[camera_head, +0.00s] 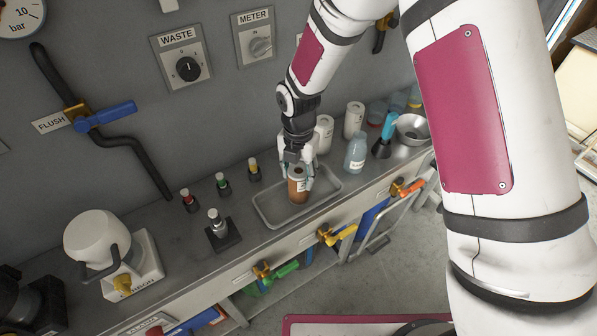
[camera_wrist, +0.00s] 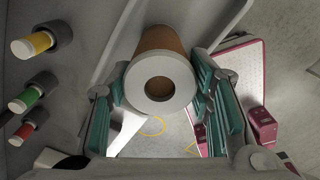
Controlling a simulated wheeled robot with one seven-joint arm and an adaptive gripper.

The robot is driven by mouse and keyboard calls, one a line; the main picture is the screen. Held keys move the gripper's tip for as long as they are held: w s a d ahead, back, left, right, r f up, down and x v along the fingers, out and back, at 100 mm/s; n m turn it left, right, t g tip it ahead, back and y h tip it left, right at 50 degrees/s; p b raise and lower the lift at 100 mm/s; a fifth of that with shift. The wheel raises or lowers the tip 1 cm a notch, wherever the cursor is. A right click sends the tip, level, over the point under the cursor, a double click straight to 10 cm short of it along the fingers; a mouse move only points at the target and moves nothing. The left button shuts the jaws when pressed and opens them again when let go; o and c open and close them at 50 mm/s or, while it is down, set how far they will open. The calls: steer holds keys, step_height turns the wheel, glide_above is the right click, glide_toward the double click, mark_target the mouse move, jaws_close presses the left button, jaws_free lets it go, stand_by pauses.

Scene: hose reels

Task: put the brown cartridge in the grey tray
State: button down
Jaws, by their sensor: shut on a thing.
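The brown cartridge (camera_head: 298,190) is upright, with a pale ring-shaped end on top. In the wrist view the cartridge (camera_wrist: 160,42) shows its white end and dark centre hole between the teal finger pads. My gripper (camera_head: 297,181) points down and is shut on the cartridge; it also shows in the wrist view (camera_wrist: 161,88). The grey tray (camera_head: 268,216) is a shallow rectangle on the counter. The cartridge appears within the tray's outline in the head view; I cannot tell whether its base touches the tray floor.
White containers (camera_head: 354,120), a pale blue bottle (camera_head: 356,152) and a metal bowl (camera_head: 411,130) stand right of the tray. A small dark stand (camera_head: 221,235) and a white machine (camera_head: 105,250) are left. Coloured valves (camera_head: 332,236) line the counter front.

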steer(key=c, duration=0.8)
jaws_free()
step_height(320, 180, up, 12)
steer(key=shift+b, duration=0.4)
steer(key=shift+r, duration=0.15)
steer(key=s+d+r+m+t, duration=0.1)
steer(key=s+d+r+m, duration=0.3)
steer(key=d+r+m, duration=0.3)
steer(key=s+d+r+m+t, duration=0.2)
steer(key=s+d+r+m, duration=0.2)
steer(key=d+r+m, duration=0.3)
steer(key=s+d+r+m+t, duration=0.1)
steer(key=s+d+r+m, duration=0.1)
steer(key=s+m, duration=0.5)
steer(key=s+d+r+m, duration=0.2)
steer(key=s+d+m, duration=0.2)
steer(key=s+m, duration=0.3)
steer(key=m, duration=0.3)
steer(key=shift+s+d+r+m+t, duration=0.2)
steer(key=shift+s+r+m+t, duration=0.1)
steer(key=shift+s+r+t, duration=0.1)
